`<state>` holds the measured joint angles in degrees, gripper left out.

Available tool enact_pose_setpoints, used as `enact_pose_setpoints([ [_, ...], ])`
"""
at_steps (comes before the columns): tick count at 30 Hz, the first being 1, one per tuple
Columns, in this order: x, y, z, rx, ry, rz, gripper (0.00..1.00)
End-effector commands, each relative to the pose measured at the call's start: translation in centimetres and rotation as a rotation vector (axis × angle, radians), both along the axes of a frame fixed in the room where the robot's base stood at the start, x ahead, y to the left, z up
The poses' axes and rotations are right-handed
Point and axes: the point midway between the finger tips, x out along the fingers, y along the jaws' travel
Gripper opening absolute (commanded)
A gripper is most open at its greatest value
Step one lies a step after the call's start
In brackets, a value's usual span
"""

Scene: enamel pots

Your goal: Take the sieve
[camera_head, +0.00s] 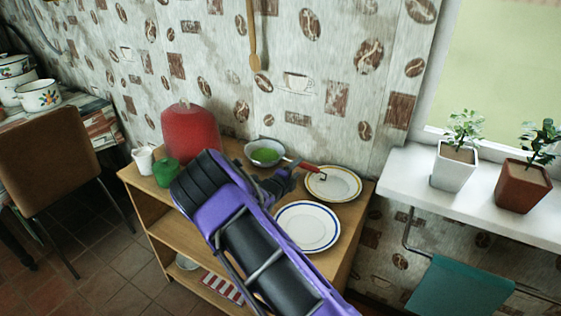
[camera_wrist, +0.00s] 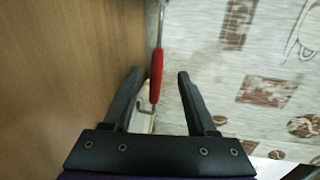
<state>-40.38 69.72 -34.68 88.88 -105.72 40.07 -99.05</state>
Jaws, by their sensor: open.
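The sieve has a red handle (camera_head: 302,165) with a thin hook at its end. Its round head (camera_head: 266,153), with green showing in it, lies near the wall on the wooden shelf unit's top. In the wrist view the red handle (camera_wrist: 156,76) runs lengthwise between the two fingers, with a thin metal rod beyond it. My gripper (camera_wrist: 160,73) is open, one finger on each side of the handle, with gaps on both sides. In the head view my gripper (camera_head: 288,176) is next to the handle and partly hidden by my arm.
Two plates, one yellow-rimmed (camera_head: 333,183) and one blue-rimmed (camera_head: 307,227), lie to the right on the shelf unit (camera_head: 139,187). A red canister (camera_head: 190,132), green jar (camera_head: 167,172) and white cup (camera_head: 143,160) stand left. The patterned wall (camera_head: 330,110) is close behind.

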Motion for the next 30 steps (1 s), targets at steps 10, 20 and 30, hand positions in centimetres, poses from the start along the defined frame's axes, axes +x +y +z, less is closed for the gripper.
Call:
enact_pose_setpoints([
  [10,3.8,-2.3,-1.4,0.002,-0.002,-0.002,0.57],
  [20,4.2,-2.5,-1.4,0.001,-0.001,0.0,0.54],
  [30,4.2,-2.5,-1.3,0.002,-0.001,0.0,0.0],
])
